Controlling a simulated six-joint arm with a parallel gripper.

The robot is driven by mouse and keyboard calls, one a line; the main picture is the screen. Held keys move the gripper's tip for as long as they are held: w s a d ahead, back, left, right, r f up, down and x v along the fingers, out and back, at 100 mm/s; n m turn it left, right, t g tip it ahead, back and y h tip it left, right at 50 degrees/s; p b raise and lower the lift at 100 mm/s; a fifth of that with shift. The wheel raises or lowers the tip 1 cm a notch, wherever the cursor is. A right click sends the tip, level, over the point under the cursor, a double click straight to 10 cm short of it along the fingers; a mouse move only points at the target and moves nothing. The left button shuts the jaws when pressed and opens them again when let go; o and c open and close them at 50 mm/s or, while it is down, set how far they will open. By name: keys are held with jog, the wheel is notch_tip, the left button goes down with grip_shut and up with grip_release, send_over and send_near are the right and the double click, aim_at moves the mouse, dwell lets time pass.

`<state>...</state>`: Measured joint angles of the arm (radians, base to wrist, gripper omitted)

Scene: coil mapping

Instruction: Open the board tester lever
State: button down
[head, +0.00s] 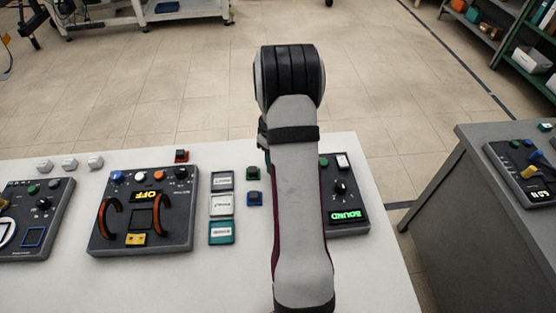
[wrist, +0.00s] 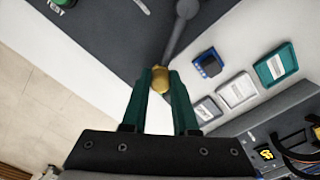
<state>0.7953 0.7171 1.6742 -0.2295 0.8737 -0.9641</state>
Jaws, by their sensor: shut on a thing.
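The lever is a grey rod (wrist: 177,42) with a gold ball knob (wrist: 160,82), seen in the wrist view over a dark panel (wrist: 112,38). My gripper (wrist: 163,76) has green fingers, one on each side of the knob, shut on it. In the head view my arm hides the lever and the gripper. The dark panel there (head: 345,207), partly behind my arm, has a green lit display (head: 347,215) reading "BOUND".
On the white table (head: 170,285), left of my arm, lie labelled tiles (head: 221,205), small dark-topped blocks (head: 254,197) and a panel with orange handles (head: 170,178). Another panel (head: 35,220) stands far left. A grey table (head: 470,230) stands at right across a gap.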

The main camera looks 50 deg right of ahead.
jog(key=shift+a, duration=0.2)
dwell(0.4)
jog(key=c, duration=0.7)
grip_release()
notch_tip(320, 180, up, 16)
jog(key=shift+f, duration=0.1)
